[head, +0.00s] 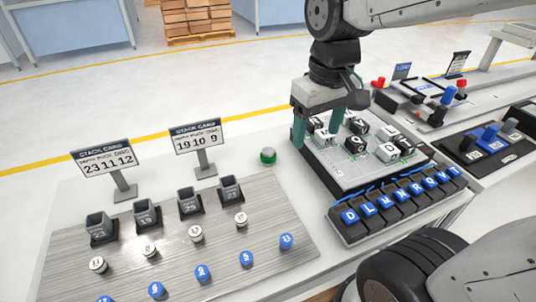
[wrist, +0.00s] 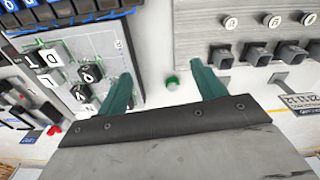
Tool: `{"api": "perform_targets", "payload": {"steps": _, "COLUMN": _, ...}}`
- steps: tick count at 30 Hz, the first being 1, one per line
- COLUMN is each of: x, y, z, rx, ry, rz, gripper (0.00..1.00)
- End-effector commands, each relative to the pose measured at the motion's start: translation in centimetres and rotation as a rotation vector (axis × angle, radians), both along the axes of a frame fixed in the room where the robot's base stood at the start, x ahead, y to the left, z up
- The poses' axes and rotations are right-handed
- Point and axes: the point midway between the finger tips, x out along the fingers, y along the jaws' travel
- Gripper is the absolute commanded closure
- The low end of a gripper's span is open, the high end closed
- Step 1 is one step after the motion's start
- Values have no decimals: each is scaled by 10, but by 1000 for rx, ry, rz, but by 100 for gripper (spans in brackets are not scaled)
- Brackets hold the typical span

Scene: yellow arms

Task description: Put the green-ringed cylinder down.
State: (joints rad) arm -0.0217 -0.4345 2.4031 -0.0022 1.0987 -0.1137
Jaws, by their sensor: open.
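The green-ringed cylinder (head: 268,155) stands on the white tabletop, in the gap between the grey striped board and the letter-block board. It has a pale grey top with a green ring. It also shows in the wrist view (wrist: 172,83), between the lines of the two fingers but beyond them. My gripper (head: 318,137) has two teal fingers spread apart with nothing between them. The fingers (wrist: 160,74) do not touch the cylinder.
The letter-block board (head: 350,172) holds black and white cubes, with a rack of blue letter tiles (head: 400,200) before it. The striped board (head: 200,262) carries several grey cups and white and blue pucks. Two stack cards (head: 107,162) stand behind. Tabletop around the cylinder is clear.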

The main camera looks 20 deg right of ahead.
Motion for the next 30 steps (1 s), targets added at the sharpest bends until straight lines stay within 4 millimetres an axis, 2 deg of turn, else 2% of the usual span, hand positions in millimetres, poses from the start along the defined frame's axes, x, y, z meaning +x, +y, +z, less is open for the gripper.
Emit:
{"api": "perform_targets", "payload": {"steps": 1, "x": 18, "y": 3, "z": -6, "rx": -1, "ry": 15, "rz": 23, "gripper": 32}}
{"api": "perform_targets", "payload": {"steps": 5, "x": 63, "y": 9, "z": -24, "rx": -4, "ry": 32, "rz": 87, "gripper": 32}}
{"api": "perform_targets", "payload": {"steps": 9, "x": 110, "y": 15, "z": -51, "rx": -7, "ry": 49, "rz": 150, "gripper": 32}}
{"api": "perform_targets", "payload": {"steps": 15, "x": 158, "y": 22, "z": -90, "rx": -9, "ry": 68, "rz": 221, "gripper": 32}}
{"api": "perform_targets", "payload": {"steps": 21, "x": 179, "y": 25, "z": -112, "rx": -9, "ry": 75, "rz": 253, "gripper": 32}}
{"api": "perform_targets", "payload": {"steps": 30, "x": 181, "y": 25, "z": -144, "rx": -10, "ry": 77, "rz": 258, "gripper": 32}}
